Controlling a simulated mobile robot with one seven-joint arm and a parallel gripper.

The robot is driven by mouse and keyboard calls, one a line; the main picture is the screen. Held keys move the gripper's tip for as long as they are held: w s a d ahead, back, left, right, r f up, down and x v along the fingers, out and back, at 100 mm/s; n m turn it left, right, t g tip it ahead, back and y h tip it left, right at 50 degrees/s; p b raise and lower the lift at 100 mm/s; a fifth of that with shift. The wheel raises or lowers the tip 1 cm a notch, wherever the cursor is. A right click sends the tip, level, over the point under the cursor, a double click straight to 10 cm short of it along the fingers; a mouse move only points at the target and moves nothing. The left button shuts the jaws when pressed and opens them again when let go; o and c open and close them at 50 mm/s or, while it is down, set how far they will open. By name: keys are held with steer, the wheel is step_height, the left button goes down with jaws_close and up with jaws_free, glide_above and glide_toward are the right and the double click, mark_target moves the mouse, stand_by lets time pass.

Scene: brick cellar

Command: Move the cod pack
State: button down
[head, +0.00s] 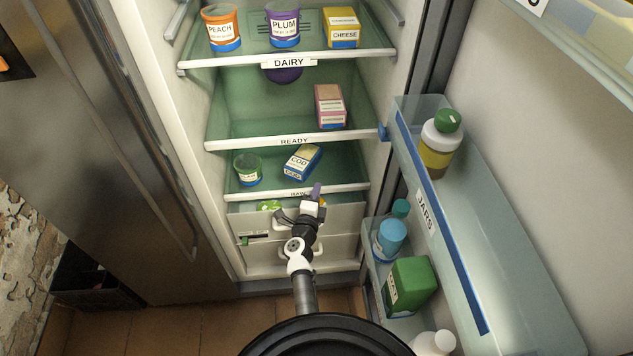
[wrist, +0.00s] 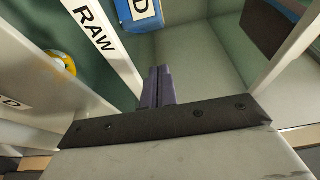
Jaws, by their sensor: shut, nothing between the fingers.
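The cod pack (head: 302,162) is a small blue, white and yellow box. It lies at an angle on the lower fridge shelf, marked RAW (head: 298,193), in the head view. Part of a blue box with a letter D, apparently the cod pack (wrist: 139,14), shows at the top of the wrist view. My gripper (head: 317,190) is at the front edge of the RAW shelf, below and in front of the pack and apart from it. In the wrist view its fingers (wrist: 157,86) are together with nothing between them.
A green-and-blue tub (head: 248,169) stands left of the cod pack. A pink carton (head: 330,106) is on the READY shelf (head: 290,139) above. The open door's jar racks (head: 440,205) hold several bottles at the right. A drawer (head: 338,218) lies below the RAW shelf.

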steer(key=shift+s+a, duration=0.2)
steer(key=shift+s, duration=1.1)
steer(key=shift+s+a, duration=0.15)
steer(key=shift+s, duration=1.1)
